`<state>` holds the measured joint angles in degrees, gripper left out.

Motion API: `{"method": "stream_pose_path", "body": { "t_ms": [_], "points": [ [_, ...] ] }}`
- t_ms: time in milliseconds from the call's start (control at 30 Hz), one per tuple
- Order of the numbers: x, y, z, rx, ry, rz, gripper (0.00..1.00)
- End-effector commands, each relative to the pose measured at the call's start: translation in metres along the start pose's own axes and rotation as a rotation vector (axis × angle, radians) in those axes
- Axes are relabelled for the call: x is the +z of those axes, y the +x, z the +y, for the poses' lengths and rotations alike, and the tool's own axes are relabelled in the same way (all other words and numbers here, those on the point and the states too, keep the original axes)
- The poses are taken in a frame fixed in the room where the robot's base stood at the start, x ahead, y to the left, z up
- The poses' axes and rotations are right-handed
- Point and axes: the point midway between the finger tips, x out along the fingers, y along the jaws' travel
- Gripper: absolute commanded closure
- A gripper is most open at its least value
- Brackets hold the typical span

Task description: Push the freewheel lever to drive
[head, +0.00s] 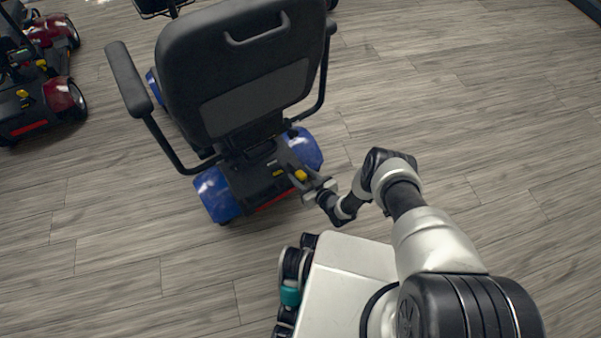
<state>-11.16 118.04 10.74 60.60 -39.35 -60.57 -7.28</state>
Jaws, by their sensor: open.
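The scooter with blue rear fenders (217,194) stands with its black seat back (240,60) towards me. A bright yellow lever (300,175) shows at the right of its dark rear deck, above the red strip. A smaller yellow patch (278,173) lies just left of it. I cannot tell at this size which way the lever is set. My gripper (308,182) is open and reaches in from the right, close beside the yellow lever. Whether it touches the lever is too small to tell.
The seat and its armrests (128,80) overhang the front of the rear deck. Red scooters (62,96) stand at the upper left, and part of another (160,8) shows at the top. The wooden floor (480,110) to the right is clear.

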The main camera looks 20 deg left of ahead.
Motion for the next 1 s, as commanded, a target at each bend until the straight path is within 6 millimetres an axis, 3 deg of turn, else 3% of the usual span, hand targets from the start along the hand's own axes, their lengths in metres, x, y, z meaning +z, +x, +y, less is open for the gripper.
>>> {"method": "stream_pose_path", "body": {
  "t_ms": [167, 433, 767, 1000],
  "points": [
    [0.0, 0.0, 0.0, 0.0, 0.0, 0.0, 0.55],
    [0.0, 0.0, 0.0, 0.0, 0.0, 0.0, 0.99],
    [-0.005, -0.002, 0.0, 0.0, 0.0, -0.023, 1.0],
    [-0.018, -0.009, 0.0, -0.001, 0.0, -0.142, 1.0]
  ]
}}
